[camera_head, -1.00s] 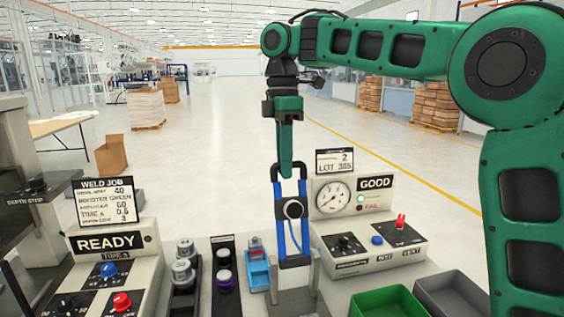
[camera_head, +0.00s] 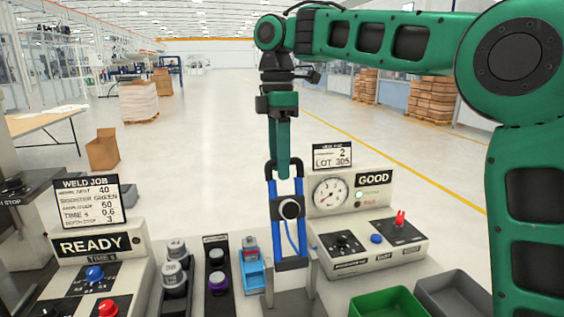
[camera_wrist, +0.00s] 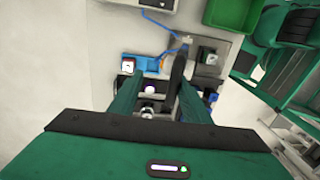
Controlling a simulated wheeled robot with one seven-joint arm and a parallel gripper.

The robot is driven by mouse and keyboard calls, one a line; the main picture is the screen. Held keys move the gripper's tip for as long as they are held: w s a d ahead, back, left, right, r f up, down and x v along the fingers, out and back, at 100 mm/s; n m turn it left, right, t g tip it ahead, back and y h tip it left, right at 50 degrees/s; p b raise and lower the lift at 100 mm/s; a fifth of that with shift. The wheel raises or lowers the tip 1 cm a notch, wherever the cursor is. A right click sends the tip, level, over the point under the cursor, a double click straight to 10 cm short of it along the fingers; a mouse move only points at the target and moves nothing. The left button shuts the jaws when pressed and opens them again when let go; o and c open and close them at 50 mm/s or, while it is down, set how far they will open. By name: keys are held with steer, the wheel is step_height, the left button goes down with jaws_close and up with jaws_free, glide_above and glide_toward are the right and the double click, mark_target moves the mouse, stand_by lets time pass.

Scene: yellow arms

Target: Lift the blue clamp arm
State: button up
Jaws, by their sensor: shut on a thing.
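The blue clamp arm (camera_head: 300,235) is an upright blue frame with a dark cross-piece and a round pale-faced knob in its middle. It stands above a grey metal bracket (camera_head: 311,285) at the bench's middle. My gripper (camera_head: 284,170) comes down from above and its green fingers are at the top end of the frame, shut on it. The fingers hide part of that top end. In the wrist view, my two green fingers reach forward, and a dark bar (camera_wrist: 178,66) shows near them; the contact itself is hard to make out there.
A READY weld panel (camera_head: 90,246) stands at the left. A gauge box marked GOOD (camera_head: 372,180) stands right of the clamp. Knobs (camera_head: 175,272) and a light-blue holder (camera_head: 254,277) sit left of it. A green bin (camera_head: 388,301) and a grey bin (camera_head: 455,292) are at the front right.

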steer(key=shift+a+r, duration=0.1)
steer(key=shift+r, duration=0.15)
steer(key=shift+c, duration=0.4)
steer(key=r, duration=0.7)
steer(key=w+r, duration=0.1)
steer(key=r, duration=0.2)
steer(key=shift+r, duration=0.15)
steer(key=shift+c, duration=0.2)
steer(key=shift+s, duration=0.1)
